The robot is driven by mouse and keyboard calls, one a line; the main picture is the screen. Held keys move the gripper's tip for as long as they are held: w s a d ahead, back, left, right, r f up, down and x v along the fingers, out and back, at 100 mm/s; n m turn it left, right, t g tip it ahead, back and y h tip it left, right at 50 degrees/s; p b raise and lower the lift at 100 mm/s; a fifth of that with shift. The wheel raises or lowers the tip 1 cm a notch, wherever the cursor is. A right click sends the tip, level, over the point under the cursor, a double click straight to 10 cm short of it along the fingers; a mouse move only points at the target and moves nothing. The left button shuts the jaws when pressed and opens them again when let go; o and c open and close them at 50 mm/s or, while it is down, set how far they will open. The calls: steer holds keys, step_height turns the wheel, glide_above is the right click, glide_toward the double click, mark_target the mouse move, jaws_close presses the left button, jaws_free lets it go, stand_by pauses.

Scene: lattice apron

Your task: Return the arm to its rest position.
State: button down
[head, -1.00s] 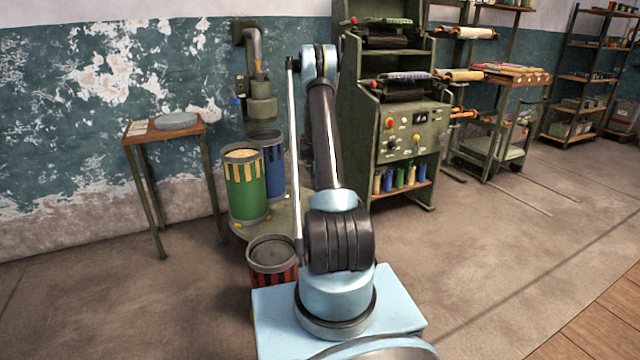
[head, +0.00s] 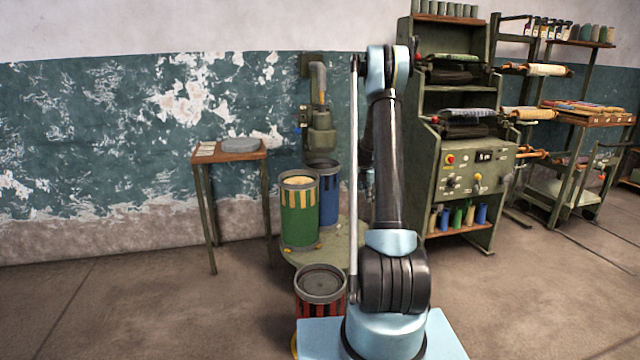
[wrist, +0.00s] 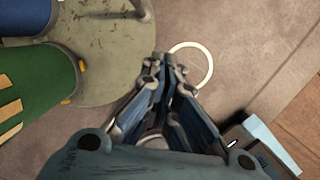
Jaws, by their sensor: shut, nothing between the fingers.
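My arm (head: 388,160) stands raised in the head view, with its dark upper link nearly upright and its top joint high in front of the olive machine. My gripper (wrist: 165,62) shows in the wrist view, pointing down over the floor beside a round olive platform (wrist: 112,75). Its fingers are drawn together with nothing between them. In the head view the gripper is mostly hidden behind the arm. A pale ring (wrist: 209,66) shows just beyond the fingertips in the wrist view; I cannot tell its height.
A green drum (head: 299,215) and a blue drum (head: 328,190) stand on the platform left of my arm. A red-and-black drum (head: 320,288) stands close to my base. A small table (head: 200,152) is at the wall. The olive machine (head: 463,190) stands behind right. Floor at front left is clear.

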steer(key=s+a+r+m, duration=0.35)
steer(key=s+r, duration=0.25)
steer(key=s, duration=0.3)
steer(key=s+a+r+m+y, duration=0.1)
steer(key=s+a+r+m, duration=0.25)
steer(key=s+r, duration=0.4)
steer(key=s+a+r+m, duration=0.2)
steer(key=s+r+m, duration=0.3)
steer(key=s, duration=0.6)
steer(key=s+a+f+m, duration=0.2)
steer(key=s+m, duration=0.2)
steer(key=s, duration=0.5)
steer(key=s+a+f+m, duration=0.1)
steer(key=s+f+m, duration=0.2)
steer(key=s, duration=0.7)
steer(key=s+a+f+m+y, duration=0.1)
steer(key=s+a+f+m, duration=0.1)
steer(key=s+m, duration=0.3)
steer(key=s, duration=0.4)
steer(key=shift+s+a+f, duration=0.3)
steer(key=shift+f, duration=0.05)
